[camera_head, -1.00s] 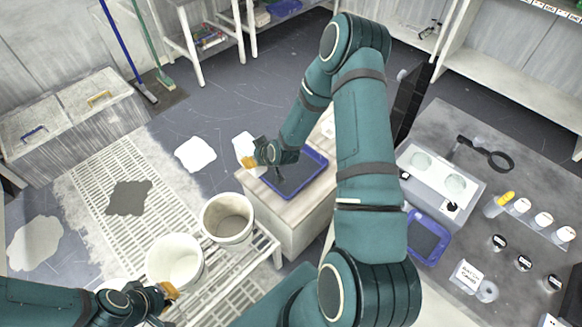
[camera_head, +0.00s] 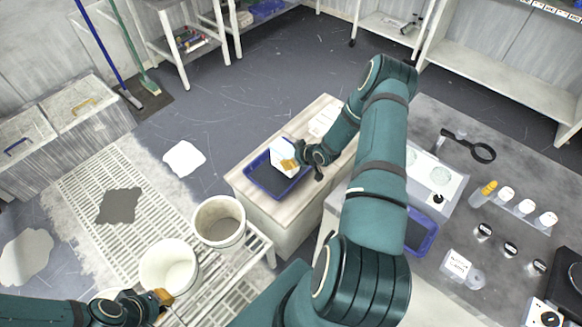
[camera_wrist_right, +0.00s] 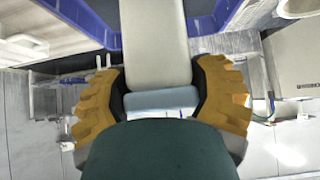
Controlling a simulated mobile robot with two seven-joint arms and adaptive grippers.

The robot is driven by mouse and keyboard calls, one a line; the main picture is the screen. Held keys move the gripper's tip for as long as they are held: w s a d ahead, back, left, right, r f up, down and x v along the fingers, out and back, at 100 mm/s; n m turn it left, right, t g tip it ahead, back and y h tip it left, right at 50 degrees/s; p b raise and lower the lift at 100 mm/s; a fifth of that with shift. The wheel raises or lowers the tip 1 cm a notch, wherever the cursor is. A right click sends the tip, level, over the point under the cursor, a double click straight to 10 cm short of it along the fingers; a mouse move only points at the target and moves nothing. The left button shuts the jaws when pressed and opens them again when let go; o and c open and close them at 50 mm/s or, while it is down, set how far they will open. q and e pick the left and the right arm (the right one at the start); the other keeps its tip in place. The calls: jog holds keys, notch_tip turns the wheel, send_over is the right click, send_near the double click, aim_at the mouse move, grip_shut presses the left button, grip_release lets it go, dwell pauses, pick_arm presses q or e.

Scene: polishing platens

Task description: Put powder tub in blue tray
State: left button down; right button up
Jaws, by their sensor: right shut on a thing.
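The powder tub (camera_head: 282,152) is white and is held by my right gripper (camera_head: 289,165). It appears over the back part of the blue tray (camera_head: 251,181), which lies on a wooden-topped cabinet. I cannot tell whether the tub touches the tray floor. In the right wrist view the pale tub (camera_wrist_right: 154,38) sits between the yellow fingers of my right gripper (camera_wrist_right: 160,95), with the blue tray wall (camera_wrist_right: 208,22) beyond it. My left gripper (camera_head: 163,297) is at the lower left near a white bucket; its jaw opening is unclear.
Two white buckets (camera_head: 218,222) stand on a rack left of the cabinet (camera_head: 318,187). A white item (camera_head: 324,120) lies at the cabinet's back. A second blue tray (camera_head: 421,234), jars and a magnifier (camera_head: 480,151) are on the grey bench at right.

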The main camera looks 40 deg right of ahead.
jog(key=shift+w+f+b, duration=0.1)
jog(key=shift+f+b, duration=0.35)
jog(key=shift+f, duration=1.85)
jog(key=o, duration=1.4)
